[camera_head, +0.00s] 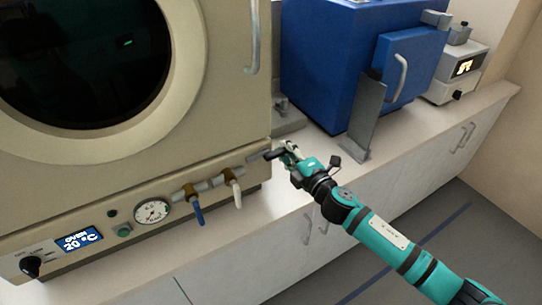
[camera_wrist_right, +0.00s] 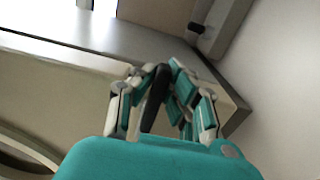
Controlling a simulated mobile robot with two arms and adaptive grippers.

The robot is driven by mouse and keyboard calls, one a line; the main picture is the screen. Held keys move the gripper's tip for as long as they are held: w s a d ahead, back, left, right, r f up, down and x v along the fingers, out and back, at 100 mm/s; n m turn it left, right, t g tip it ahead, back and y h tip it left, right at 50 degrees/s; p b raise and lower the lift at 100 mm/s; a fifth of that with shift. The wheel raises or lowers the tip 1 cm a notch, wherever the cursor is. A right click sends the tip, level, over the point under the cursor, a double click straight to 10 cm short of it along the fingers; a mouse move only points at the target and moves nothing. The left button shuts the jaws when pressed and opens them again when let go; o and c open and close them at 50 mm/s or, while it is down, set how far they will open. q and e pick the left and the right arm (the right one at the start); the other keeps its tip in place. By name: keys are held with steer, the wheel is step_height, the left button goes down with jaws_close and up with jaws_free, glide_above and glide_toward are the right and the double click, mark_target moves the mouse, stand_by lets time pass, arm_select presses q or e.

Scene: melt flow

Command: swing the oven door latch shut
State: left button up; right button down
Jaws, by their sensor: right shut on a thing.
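The beige vacuum oven (camera_head: 100,150) fills the left of the head view, with a dark round window and a bar handle (camera_head: 253,38) at the door's right side. The latch lever (camera_head: 273,155), with a black grip, sticks out at the oven's lower right corner. My right gripper (camera_head: 286,152) is at this lever and shut on its black grip. In the right wrist view the black grip (camera_wrist_right: 155,98) stands tilted between the teal and grey fingers (camera_wrist_right: 160,92). How the latch meets the door is too small to tell. My left gripper is out of view.
A blue valve lever (camera_head: 198,214) and a white one (camera_head: 236,191) stick out near the gauge (camera_head: 152,211). A blue box-like machine (camera_head: 335,60) and a small white instrument (camera_head: 458,72) stand to the right. The counter front (camera_head: 270,225) is mostly clear.

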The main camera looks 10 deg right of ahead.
steer(key=shift+f, duration=0.1)
steer(key=shift+f+m+b, duration=0.5)
steer(key=shift+f+m, duration=0.15)
steer(key=shift+m, duration=0.55)
steer(key=shift+a+f+m, duration=0.1)
steer(key=shift+f+m, duration=0.05)
steer(key=shift+m, duration=0.45)
steer(key=m, duration=0.1)
steer(key=f+m, duration=0.1)
steer(key=m, duration=0.1)
steer(key=shift+s+a+f+m, duration=0.2)
steer(key=shift+a+f+m, duration=0.1)
steer(key=shift+a, duration=0.1)
